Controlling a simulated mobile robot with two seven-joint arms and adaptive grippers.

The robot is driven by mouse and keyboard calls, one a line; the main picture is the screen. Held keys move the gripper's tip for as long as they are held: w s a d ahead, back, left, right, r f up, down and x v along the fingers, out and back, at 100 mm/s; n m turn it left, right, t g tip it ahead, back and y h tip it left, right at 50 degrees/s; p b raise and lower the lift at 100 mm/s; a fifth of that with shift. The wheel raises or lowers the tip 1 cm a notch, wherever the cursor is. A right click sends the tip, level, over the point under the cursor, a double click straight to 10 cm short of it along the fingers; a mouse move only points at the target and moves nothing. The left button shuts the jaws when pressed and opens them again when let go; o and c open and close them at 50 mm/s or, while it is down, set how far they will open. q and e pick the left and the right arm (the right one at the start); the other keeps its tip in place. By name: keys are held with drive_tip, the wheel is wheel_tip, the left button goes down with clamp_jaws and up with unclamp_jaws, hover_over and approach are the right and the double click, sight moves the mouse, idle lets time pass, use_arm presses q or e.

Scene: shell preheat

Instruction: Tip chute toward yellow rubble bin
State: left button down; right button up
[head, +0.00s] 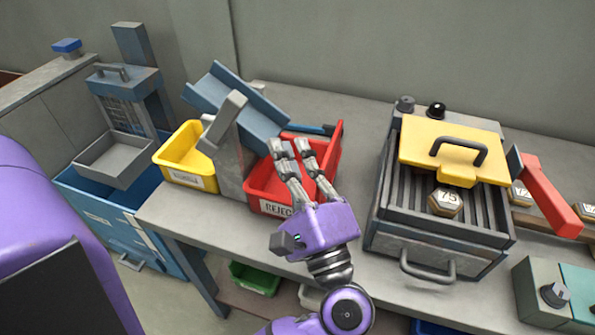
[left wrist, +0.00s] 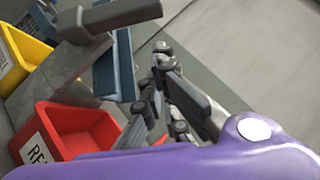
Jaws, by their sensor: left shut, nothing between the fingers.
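The blue-grey chute (head: 232,97) is an open trough on a grey post (head: 232,165) and slopes down to the right, its low end over the red reject bin (head: 262,185). A grey bar (head: 226,115) juts up at the post's front. The yellow rubble bin (head: 183,157) stands left of the post, below the high end. My left gripper (head: 292,146) is shut and empty, over the red bin and just right of the chute's low end. In the left wrist view the chute (left wrist: 114,68) shows beside the fingers. My right gripper is not in view.
A slatted grey heater box (head: 440,225) with a yellow lid (head: 450,147) and a hexagonal piece marked 75 (head: 445,200) stands right on the bench (head: 350,150). A red handle (head: 548,195) juts out beside it. A grey tray (head: 115,160) sits far left.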

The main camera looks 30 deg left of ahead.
sight(230, 111)
use_arm(q)
drive_tip(key=a+r, duration=0.1)
drive_tip(key=a+r+p, duration=0.1)
drive_tip(key=a, duration=0.1)
drive_tip(key=a+r+p, duration=0.1)
drive_tip(key=shift+w+a, duration=0.15)
drive_tip(key=shift+a, duration=0.15)
